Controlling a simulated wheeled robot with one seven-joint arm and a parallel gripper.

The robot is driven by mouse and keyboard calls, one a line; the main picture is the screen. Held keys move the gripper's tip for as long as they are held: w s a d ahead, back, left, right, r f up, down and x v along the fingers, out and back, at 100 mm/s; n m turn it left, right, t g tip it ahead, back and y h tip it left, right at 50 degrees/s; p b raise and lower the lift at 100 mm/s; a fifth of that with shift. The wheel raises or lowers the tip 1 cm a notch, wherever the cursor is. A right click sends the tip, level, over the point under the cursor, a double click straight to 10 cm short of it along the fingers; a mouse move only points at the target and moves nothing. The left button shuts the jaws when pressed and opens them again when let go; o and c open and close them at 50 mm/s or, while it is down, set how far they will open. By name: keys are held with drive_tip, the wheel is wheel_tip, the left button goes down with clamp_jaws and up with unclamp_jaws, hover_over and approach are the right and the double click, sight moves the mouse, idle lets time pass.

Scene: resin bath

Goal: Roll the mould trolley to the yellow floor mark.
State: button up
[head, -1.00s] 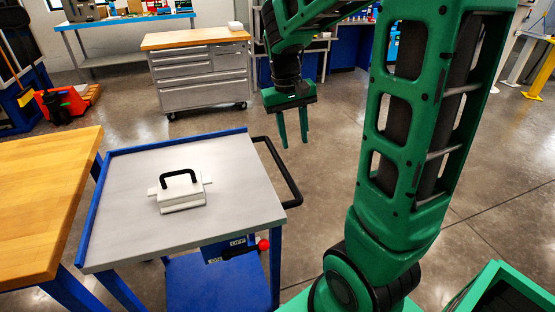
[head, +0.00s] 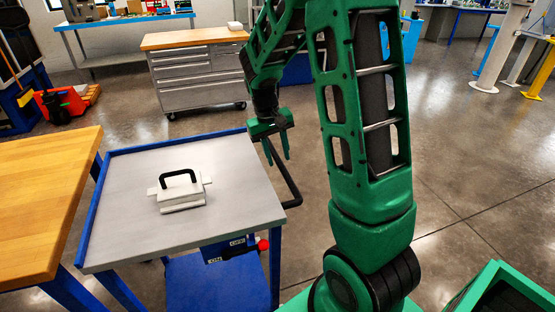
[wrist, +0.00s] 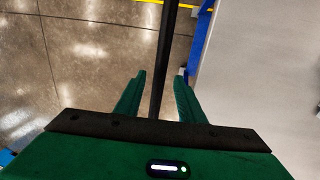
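The mould trolley (head: 230,180) has a grey top, a blue frame and a black push handle (head: 292,188) on its right side. A white mould (head: 182,195) with a black grip sits on the top. A red-knobbed lever (head: 262,245) by ON and OFF labels is under the front edge. My gripper (head: 277,160) points down at the handle's far part, fingers apart. In the wrist view the handle bar (wrist: 166,50) runs between the open fingers (wrist: 159,78); whether they touch it is unclear. A yellow strip (wrist: 148,2) crosses the floor at that view's top edge.
A wooden bench (head: 45,200) stands close at the trolley's left. A drawer cabinet (head: 200,80) is behind it. A green bin (head: 500,290) is at the lower right. Open floor (head: 450,170) lies to the right; a pale column (head: 500,50) stands further back.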

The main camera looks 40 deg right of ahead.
drive_tip(key=shift+d+f, duration=0.2)
drive_tip(key=shift+f, duration=0.8)
clamp_jaws()
drive_tip(key=shift+s+d, duration=0.1)
drive_tip(key=shift+d, duration=0.05)
